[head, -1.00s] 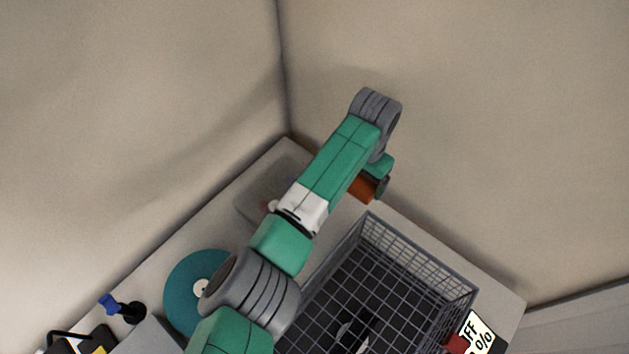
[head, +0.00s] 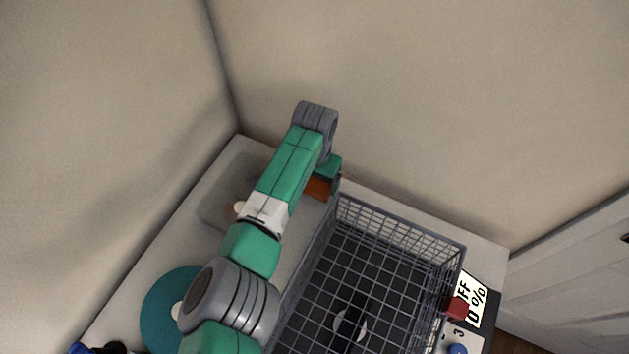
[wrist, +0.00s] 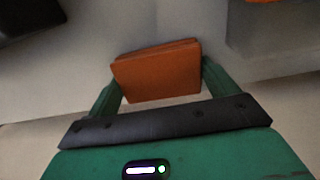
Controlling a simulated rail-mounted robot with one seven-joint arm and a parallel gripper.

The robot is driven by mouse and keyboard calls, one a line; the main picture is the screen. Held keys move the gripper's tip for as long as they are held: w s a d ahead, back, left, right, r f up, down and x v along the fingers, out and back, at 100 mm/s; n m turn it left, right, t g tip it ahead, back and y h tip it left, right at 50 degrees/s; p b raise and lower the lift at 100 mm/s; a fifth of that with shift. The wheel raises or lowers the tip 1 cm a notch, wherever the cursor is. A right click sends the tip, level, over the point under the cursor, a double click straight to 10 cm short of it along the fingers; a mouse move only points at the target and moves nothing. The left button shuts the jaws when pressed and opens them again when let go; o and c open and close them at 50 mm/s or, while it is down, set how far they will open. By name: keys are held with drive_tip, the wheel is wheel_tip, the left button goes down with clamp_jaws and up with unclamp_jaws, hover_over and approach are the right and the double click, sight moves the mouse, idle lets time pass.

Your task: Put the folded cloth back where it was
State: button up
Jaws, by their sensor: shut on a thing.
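The folded cloth (wrist: 157,72) is orange-brown and shows in the wrist view as a flat, layered block between the two green fingers. My gripper (wrist: 158,84) is shut on it. In the head view the cloth (head: 317,188) shows partly beside the end of my arm, near the back corner of the bench, just left of the wire basket. My arm hides part of it, and the fingers are hard to make out there. I cannot tell whether the cloth touches the surface.
A wire basket (head: 400,222) stands at right of my arm. A teal disc (head: 160,312) lies at left. A translucent shape (head: 228,190) lies behind my forearm. A sign (head: 467,298) and a red block (head: 455,308) are at right. Walls close off the back.

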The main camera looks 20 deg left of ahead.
sight(315, 180)
drive_tip(key=shift+f, duration=0.25)
drive_tip(key=shift+f, duration=0.15)
drive_tip(key=o, duration=0.8)
wheel_tip(315, 180, up, 12)
drive_tip(key=p, duration=0.4)
drive_tip(key=shift+r+p, duration=0.2)
drive_tip(key=shift+p, duration=0.1)
